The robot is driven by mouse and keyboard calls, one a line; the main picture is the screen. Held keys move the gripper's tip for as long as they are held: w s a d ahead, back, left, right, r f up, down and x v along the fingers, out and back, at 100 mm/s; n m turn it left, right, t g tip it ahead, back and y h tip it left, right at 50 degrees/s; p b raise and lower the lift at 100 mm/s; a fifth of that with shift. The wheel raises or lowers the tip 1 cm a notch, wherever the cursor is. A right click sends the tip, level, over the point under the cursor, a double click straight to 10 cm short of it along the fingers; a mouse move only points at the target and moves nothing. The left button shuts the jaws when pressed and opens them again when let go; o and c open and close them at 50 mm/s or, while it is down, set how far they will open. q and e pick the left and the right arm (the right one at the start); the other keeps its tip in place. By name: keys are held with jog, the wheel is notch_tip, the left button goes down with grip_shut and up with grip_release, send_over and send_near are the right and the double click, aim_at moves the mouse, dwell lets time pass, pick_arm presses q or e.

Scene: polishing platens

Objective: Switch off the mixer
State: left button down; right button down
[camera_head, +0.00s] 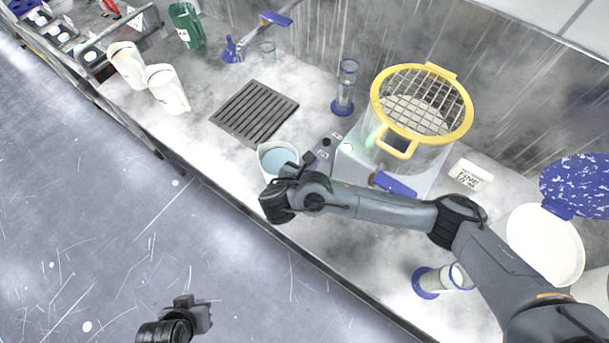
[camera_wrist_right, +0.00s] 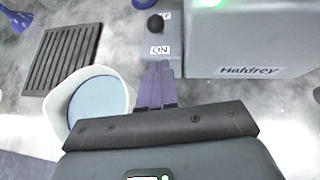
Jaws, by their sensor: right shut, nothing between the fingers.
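The mixer (camera_head: 420,158) stands right of centre, a grey base carrying a clear vessel with a yellow-rimmed wire guard. Its grey side shows a "Haldrey" label in the right wrist view (camera_wrist_right: 250,71), with a green light at the top. A small grey control box (camera_wrist_right: 158,48) beside it has a black round knob (camera_wrist_right: 156,24) and an "ON" label; the knob also shows in the head view (camera_head: 326,142). My right gripper (camera_wrist_right: 158,68) is shut and empty, its tips over the box just short of the "ON" label; contact is unclear. My left gripper (camera_head: 190,312) is at the bottom, fingers unclear.
A white tub of bluish liquid (camera_head: 277,157) stands close beside my right gripper. A dark slatted grate (camera_head: 254,113) lies to its left. A blue-based cylinder (camera_head: 345,88) stands behind the box. A "FINE" block (camera_head: 470,175) sits right of the mixer.

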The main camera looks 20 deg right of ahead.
aim_at(328, 143)
jog(key=w+d+f, duration=0.1)
jog(key=w+d, duration=0.3)
jog(key=shift+w+d+f, duration=0.25)
jog(key=shift+w, duration=0.1)
